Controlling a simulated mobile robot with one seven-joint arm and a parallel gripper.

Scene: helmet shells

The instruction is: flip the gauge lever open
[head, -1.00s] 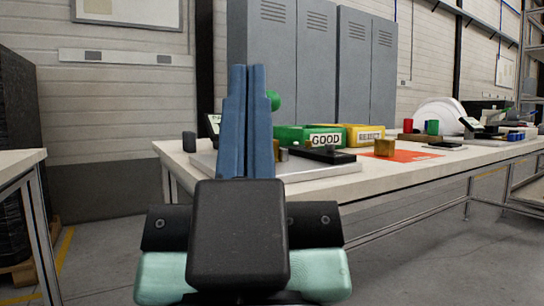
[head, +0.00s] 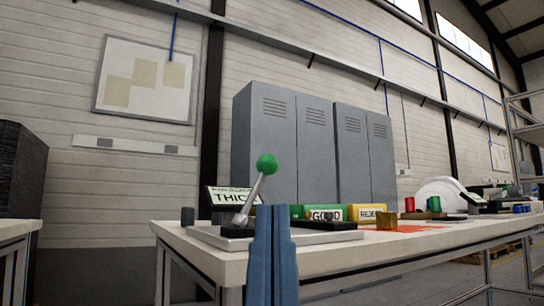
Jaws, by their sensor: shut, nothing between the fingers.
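The gauge lever (head: 256,190) is a silver rod with a green ball knob (head: 266,164) on top. It stands tilted up and to the right from its dark base (head: 238,230) on a light grey plate at the near left of the bench. A display reading "THIC..." (head: 230,197) stands behind it, partly covered by the rod. My gripper (head: 271,208) has blue fingers closed together with nothing between them. In the picture the fingertips are below the knob and just right of the lever's base. I cannot tell the depth between them. The rest of my gripper is out of frame.
A green bin marked GOOD (head: 310,212) and a yellow bin marked REJECT (head: 366,214) stand right of the lever. A dark cylinder (head: 187,216) stands left of it. Farther right are a brass block (head: 387,221), an orange mat (head: 425,228) and a white helmet shell (head: 438,193).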

